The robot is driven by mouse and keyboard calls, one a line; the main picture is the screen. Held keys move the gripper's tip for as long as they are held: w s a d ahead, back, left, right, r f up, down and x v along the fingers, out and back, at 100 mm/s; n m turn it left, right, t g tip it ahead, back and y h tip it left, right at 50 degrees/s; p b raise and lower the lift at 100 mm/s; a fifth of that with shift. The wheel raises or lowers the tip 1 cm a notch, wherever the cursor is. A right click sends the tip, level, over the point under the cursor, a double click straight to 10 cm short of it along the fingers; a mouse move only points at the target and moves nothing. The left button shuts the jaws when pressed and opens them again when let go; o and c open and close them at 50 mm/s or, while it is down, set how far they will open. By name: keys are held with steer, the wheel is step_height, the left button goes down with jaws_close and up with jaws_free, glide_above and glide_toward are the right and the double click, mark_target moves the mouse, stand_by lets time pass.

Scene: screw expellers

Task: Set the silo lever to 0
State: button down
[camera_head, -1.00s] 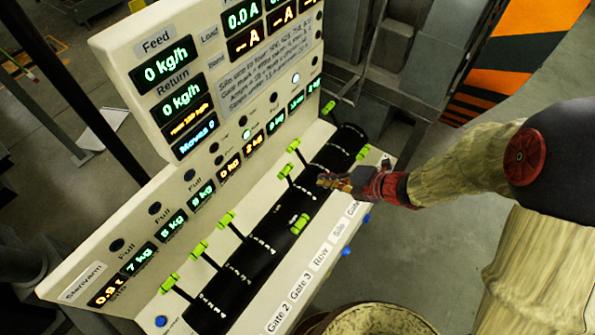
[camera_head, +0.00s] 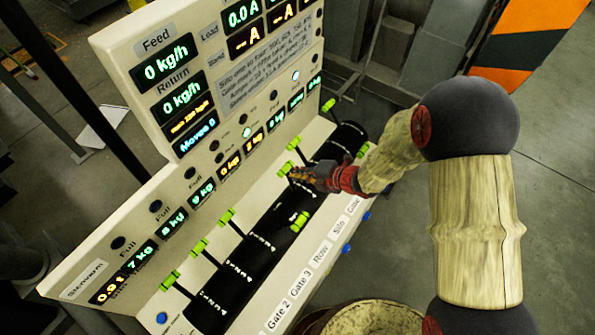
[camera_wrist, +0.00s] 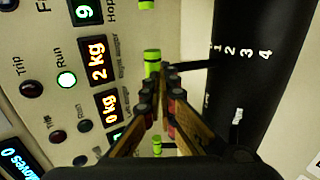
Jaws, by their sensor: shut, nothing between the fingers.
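The silo label (camera_head: 338,229) is on the front strip of the panel. Several green-knobbed levers stand on the black drums behind it; I cannot tell for sure which is the silo lever. My gripper (camera_head: 295,174) is shut and empty, its tips close beside a green knob (camera_head: 285,168) near the drum's back edge. The upper lever's stem reaches the drum scale (camera_wrist: 240,50), just beside the 1. Contact is not clear.
Another green lever knob (camera_head: 300,222) leans toward the front strip. More levers stand to the left, such as this green knob (camera_head: 227,216). The display panel (camera_head: 230,75) rises behind the levers. A round container (camera_head: 370,320) sits at the bottom edge.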

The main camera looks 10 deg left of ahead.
steer(key=shift+w+a+r+h+p, duration=0.1)
steer(key=shift+a+h+p, duration=0.2)
steer(key=shift+a+p, duration=0.15)
steer(key=w+a+f+g+h+p, duration=0.1)
steer(key=w+a+f+h+p, duration=0.1)
steer(key=a, duration=0.4)
steer(key=shift+w+p, duration=0.35)
steer(key=shift+p, duration=0.4)
steer(key=shift+a, duration=0.15)
